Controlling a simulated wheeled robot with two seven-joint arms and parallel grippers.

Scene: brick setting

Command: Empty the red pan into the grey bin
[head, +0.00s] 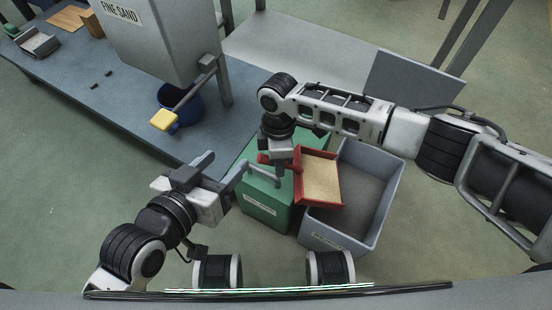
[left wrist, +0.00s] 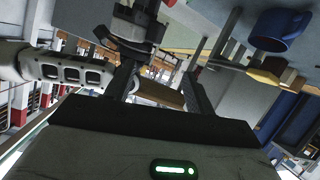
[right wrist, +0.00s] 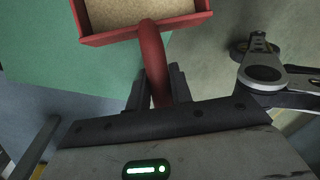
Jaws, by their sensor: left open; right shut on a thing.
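The red pan (head: 299,199) holds pale sand (head: 321,180) and is above the left part of the grey bin (head: 383,213), near the green bin beside it. I cannot tell how far it is tilted. My right gripper (head: 280,157) is shut on the pan's handle. In the right wrist view the red handle (right wrist: 153,55) runs between the fingers (right wrist: 160,92), with the sand-filled pan (right wrist: 147,31) beyond. My left gripper (head: 226,168) is open and empty, left of the pan; its spread fingers (left wrist: 160,88) show in the left wrist view. The grey bin's floor looks dark grey.
A green bin (head: 264,206) stands directly left of the grey bin. A blue table (head: 135,110) carries a grey hopper labelled FINE SAND (head: 160,40), with a yellow-ended lever (head: 164,120) and a blue container (head: 190,108) under it. A small tray (head: 39,44) lies at the far left.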

